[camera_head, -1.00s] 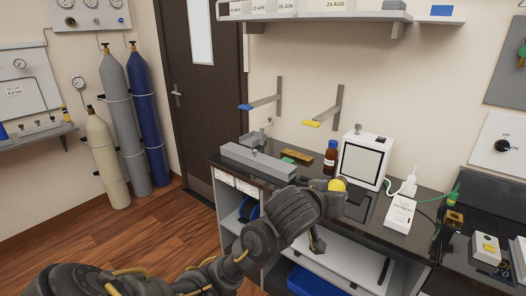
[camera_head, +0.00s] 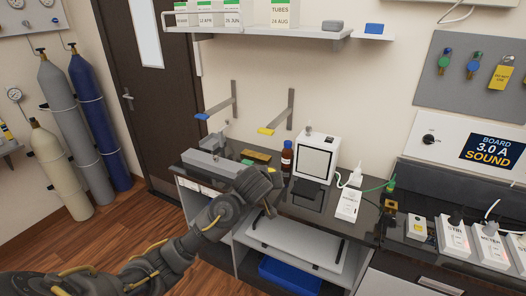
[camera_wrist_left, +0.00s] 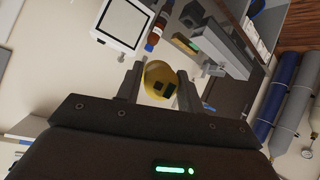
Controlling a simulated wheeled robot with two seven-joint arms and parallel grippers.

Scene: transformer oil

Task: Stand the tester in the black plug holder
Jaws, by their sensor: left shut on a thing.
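My left gripper (camera_head: 275,188) is over the front of the dark bench, left of the white screen device (camera_head: 315,160). In the left wrist view the gripper (camera_wrist_left: 159,88) is shut on a round yellow thing with dark square marks, which I take to be the tester (camera_wrist_left: 158,70). In the head view the tester is hidden behind my gripper. My right gripper is not in view.
A brown bottle (camera_head: 287,156), a grey rail block (camera_head: 217,164) and a white lead box (camera_head: 347,205) stand on the bench. Labelled socket boxes (camera_head: 454,236) stand at the right. A shelf (camera_head: 270,33) and wall brackets (camera_head: 291,108) hang above. A blue bin (camera_head: 290,275) is below.

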